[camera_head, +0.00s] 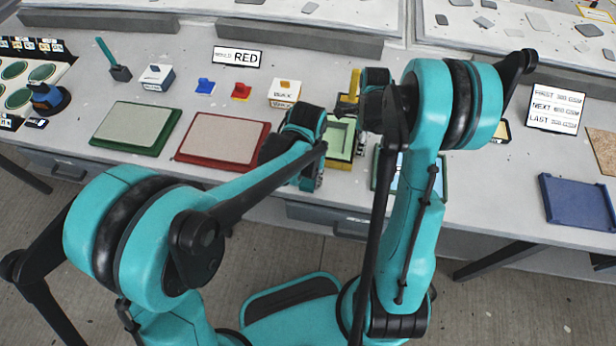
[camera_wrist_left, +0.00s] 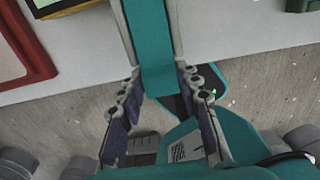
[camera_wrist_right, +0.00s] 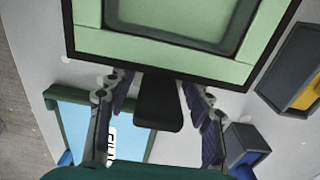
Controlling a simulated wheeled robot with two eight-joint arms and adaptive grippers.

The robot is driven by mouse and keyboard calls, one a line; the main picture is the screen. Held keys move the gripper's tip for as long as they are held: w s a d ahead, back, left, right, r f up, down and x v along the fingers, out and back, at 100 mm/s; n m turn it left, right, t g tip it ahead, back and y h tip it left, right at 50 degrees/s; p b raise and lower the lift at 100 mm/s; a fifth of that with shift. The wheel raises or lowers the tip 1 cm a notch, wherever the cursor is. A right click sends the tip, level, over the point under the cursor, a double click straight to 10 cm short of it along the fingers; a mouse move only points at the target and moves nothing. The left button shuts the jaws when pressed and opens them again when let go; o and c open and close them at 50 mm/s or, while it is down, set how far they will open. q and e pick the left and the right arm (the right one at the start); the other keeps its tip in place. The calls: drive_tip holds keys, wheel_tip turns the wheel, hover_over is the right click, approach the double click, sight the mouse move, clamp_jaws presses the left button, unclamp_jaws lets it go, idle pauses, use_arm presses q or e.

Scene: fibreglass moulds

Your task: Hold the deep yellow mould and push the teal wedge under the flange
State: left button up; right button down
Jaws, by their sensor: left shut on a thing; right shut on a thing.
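The mould (camera_head: 341,138) sits on the table, pale green inside with yellow at its near edge. In the right wrist view it shows a pale green face (camera_wrist_right: 150,49) and a dark rim. My right gripper (camera_wrist_right: 152,88) is shut on a dark tab (camera_wrist_right: 160,105) at this rim. My left gripper (camera_head: 312,176) is beside the mould's near left side.
A red-framed tray (camera_head: 222,141) and a green-framed tray (camera_head: 136,129) lie to the left. A dark bin (camera_wrist_right: 290,65) with something yellow stands behind the mould. A green-framed display (camera_wrist_right: 75,105) lies beside its right side. A blue tray (camera_head: 578,202) lies far right.

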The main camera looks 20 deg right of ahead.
use_arm(q)
drive_tip(key=shift+w+d, duration=0.25)
drive_tip(key=shift+w, duration=0.1)
idle(1.2)
drive_tip(key=shift+s+a+f, duration=0.15)
drive_tip(key=shift+s+a, duration=0.15)
drive_tip(key=shift+s, duration=0.15)
idle(0.8)
drive_tip(key=shift+w+d, duration=0.2)
drive_tip(key=shift+w, duration=0.15)
idle(0.8)
drive_tip(key=o, duration=1.2)
wheel_tip(320, 180, up, 12)
